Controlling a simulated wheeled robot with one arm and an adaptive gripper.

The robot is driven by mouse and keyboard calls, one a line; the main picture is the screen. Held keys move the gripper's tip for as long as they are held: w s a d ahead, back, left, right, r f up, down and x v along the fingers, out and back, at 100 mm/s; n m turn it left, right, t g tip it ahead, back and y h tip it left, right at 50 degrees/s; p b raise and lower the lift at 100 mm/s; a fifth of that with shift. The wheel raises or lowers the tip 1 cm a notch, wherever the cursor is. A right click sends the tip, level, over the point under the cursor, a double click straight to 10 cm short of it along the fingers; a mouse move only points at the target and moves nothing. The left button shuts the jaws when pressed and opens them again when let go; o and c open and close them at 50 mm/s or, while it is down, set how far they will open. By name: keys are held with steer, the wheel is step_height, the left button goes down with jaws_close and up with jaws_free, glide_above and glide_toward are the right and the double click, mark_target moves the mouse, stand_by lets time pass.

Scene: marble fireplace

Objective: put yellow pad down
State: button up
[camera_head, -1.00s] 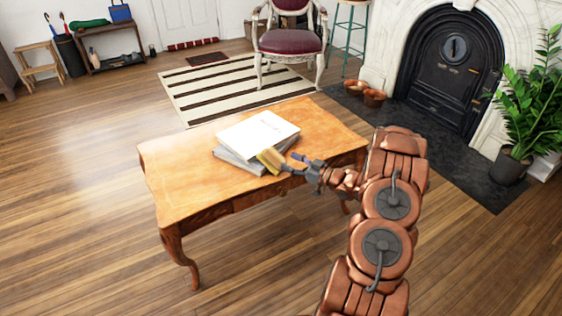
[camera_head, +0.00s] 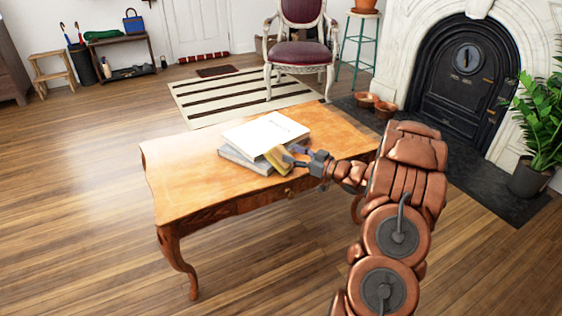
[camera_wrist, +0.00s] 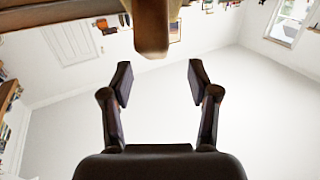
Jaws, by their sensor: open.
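The yellow pad (camera_head: 279,157) is at the right front corner of the stacked books, on the wooden table. It looks tilted; whether it rests on the books or the tabletop I cannot tell. My gripper (camera_head: 293,156) is just right of the pad, fingers pointing at it. In the wrist view my gripper (camera_wrist: 160,82) has its two fingers wide apart with nothing clamped between them. A brown block-like shape (camera_wrist: 151,28) hangs just beyond the fingertips; it may be the pad's end. Any contact between fingers and pad is unclear.
A white book (camera_head: 265,133) lies on a grey one (camera_head: 237,159). The wooden table (camera_head: 185,175) is bare on its left side. A chair (camera_head: 300,50), striped rug (camera_head: 235,95), fireplace (camera_head: 462,80) and plant (camera_head: 540,125) stand beyond the table.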

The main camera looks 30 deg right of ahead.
mark_target(283, 149)
steer(key=shift+d+b+x, duration=0.15)
steer(key=shift+b+x, duration=0.45)
steer(key=shift+x, duration=0.8)
steer(key=shift+d+b+x, duration=0.1)
steer(key=shift+b+x, duration=0.5)
steer(key=shift+x, duration=0.75)
steer(key=shift+w+r, duration=0.1)
steer(key=shift+c, duration=0.2)
jaws_close()
